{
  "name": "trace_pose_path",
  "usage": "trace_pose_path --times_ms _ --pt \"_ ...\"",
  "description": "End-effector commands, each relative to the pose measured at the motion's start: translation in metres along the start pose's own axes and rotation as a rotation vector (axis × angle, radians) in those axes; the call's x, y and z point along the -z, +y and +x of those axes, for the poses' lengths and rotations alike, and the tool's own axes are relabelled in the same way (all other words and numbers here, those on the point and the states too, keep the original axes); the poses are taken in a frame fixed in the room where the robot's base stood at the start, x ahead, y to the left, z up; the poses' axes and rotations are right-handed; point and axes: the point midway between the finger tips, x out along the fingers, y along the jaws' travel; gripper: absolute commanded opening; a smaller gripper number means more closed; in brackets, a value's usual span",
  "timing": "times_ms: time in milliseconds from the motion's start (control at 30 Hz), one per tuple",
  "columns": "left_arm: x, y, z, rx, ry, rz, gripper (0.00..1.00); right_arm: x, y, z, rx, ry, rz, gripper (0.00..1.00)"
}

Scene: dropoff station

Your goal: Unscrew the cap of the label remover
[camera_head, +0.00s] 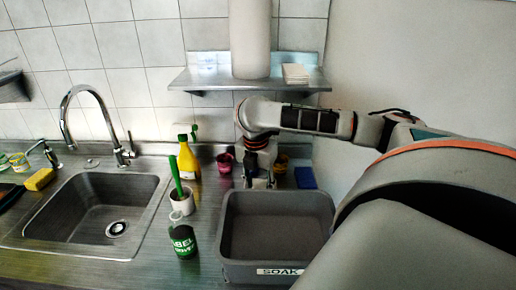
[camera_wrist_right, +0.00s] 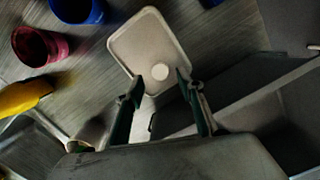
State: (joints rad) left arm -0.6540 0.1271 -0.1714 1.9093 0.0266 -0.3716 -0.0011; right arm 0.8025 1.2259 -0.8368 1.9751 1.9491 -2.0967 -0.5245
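The label remover (camera_head: 183,240) is a dark bottle with a green label. It stands upright on the counter, left of the grey bin, with a dark top. My right gripper (camera_head: 260,183) is behind the bin's far edge, well away from that bottle. In the right wrist view my right gripper (camera_wrist_right: 157,88) is open. Its fingertips are apart over a beige, rounded-square object (camera_wrist_right: 138,42) with a white round spot; I cannot tell whether they touch it. The label remover is not clearly visible there. My left gripper is not in view.
A grey bin (camera_head: 226,235) marked SOAK stands in front. A white cup (camera_head: 182,203) with a green-handled brush, a yellow bottle (camera_head: 188,160) and a red cup (camera_head: 225,162) stand left of my gripper. A sink (camera_head: 100,205) and tap lie left; a shelf (camera_head: 210,78) hangs above.

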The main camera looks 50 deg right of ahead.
Motion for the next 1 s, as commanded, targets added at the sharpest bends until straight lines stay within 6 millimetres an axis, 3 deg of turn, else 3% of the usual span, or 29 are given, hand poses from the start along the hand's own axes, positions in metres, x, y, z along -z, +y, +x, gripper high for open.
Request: trace_pose_path --times_ms 200,433,633,1000 --pt "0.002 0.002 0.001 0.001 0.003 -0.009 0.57 -0.001 0.001 -0.045 -0.005 -0.003 -0.002 0.38" --pt "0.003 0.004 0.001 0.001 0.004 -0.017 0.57 0.0 0.001 -0.075 -0.003 -0.001 0.0 0.38" --pt "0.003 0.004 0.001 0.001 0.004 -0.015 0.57 0.0 0.0 -0.086 0.0 0.0 0.0 0.38" --pt "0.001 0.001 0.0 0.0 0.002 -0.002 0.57 0.0 0.0 -0.087 0.001 0.0 -0.001 0.38"
